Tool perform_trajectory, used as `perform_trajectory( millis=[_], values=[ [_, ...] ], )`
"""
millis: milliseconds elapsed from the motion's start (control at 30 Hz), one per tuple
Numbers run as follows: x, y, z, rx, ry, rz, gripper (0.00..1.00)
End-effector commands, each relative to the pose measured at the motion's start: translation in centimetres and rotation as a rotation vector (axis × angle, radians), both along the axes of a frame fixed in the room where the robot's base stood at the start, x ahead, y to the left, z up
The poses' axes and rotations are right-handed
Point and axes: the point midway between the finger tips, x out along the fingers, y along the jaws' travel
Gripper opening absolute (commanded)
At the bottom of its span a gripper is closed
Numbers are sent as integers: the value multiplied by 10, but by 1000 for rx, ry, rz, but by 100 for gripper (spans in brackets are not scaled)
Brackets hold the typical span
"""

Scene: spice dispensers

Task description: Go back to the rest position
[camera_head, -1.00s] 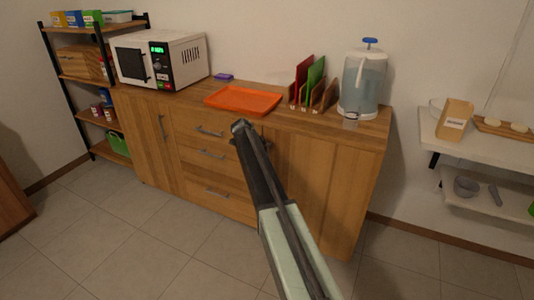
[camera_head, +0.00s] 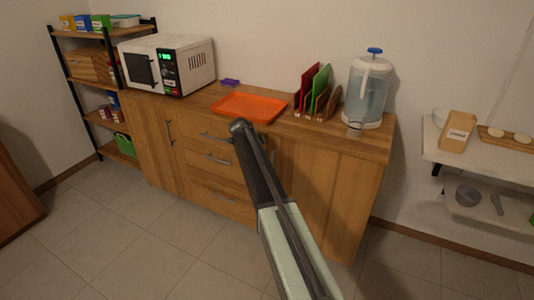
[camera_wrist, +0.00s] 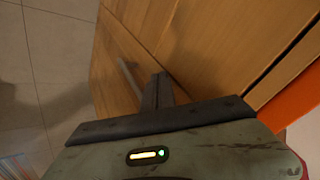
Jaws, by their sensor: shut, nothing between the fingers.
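My gripper (camera_head: 240,126) is at the end of my arm, which reaches up from the bottom of the head view. It appears in front of the wooden cabinet (camera_head: 331,190), overlapping the drawer fronts and the top edge in the picture. In the wrist view my gripper (camera_wrist: 158,84) is shut and empty, with its two dark fingers together. A cabinet handle (camera_wrist: 129,79) shows just left of the fingers; I cannot tell whether they touch it.
On the cabinet are a microwave (camera_head: 168,65), an orange tray (camera_head: 249,107), upright boards (camera_head: 318,89) and a water dispenser (camera_head: 368,90). A shelf rack (camera_head: 85,88) stands left. White wall shelves (camera_head: 433,150) are at right. The tiled floor (camera_head: 130,250) in front is clear.

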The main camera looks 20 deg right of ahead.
Motion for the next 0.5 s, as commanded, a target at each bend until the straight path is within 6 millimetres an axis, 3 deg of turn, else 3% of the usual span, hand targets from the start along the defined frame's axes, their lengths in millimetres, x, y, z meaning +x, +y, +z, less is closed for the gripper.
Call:
perform_trajectory(
  millis=[33,100,367,467,500],
  values=[
    [-2,9,20,2,2,2,0],
    [-4,20,29,5,4,1,0],
    [-10,35,31,9,9,2,0],
    [-39,41,28,25,9,4,0],
    [-59,46,26,44,15,4,0]
  ],
)
